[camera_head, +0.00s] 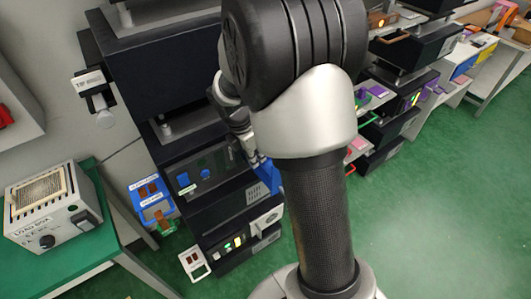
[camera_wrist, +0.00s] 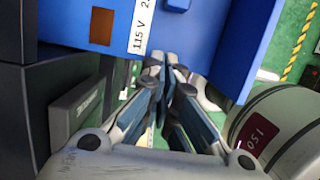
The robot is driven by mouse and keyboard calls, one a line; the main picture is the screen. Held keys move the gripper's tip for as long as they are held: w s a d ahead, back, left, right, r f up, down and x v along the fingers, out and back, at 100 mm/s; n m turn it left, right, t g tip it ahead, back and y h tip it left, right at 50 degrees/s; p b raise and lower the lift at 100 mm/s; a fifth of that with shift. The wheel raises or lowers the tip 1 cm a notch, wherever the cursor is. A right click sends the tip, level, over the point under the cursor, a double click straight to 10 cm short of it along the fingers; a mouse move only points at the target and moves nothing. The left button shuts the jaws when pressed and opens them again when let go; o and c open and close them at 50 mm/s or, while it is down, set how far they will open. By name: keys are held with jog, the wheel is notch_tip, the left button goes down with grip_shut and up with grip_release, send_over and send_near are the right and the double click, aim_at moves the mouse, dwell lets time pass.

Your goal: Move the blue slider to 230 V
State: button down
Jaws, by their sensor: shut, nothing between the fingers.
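A large blue housing (camera_wrist: 200,30) fills the top of the wrist view. It carries a white label (camera_wrist: 140,25) reading "115 V" and the start of a "2", cut off by the frame's edge. A brown rectangle (camera_wrist: 102,26) sits beside the label. My gripper (camera_wrist: 165,62) is shut and empty, its fingertips close to the housing's lower edge; I cannot tell whether they touch. In the head view a blue part (camera_head: 268,175) shows beside the end of my arm, mostly hidden by it. I cannot clearly make out the slider or its setting.
A stack of dark equipment (camera_head: 195,160) stands behind my arm. A blue labelled unit (camera_head: 153,200) with brown windows is left of it. A grey load box (camera_head: 48,210) rests on a green bench at left. A rounded grey object (camera_wrist: 280,130) is close at right. Green floor is clear at right.

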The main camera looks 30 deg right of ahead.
jog(key=p+v, duration=0.2)
jog(key=v, duration=0.7)
jog(key=shift+r, duration=0.45)
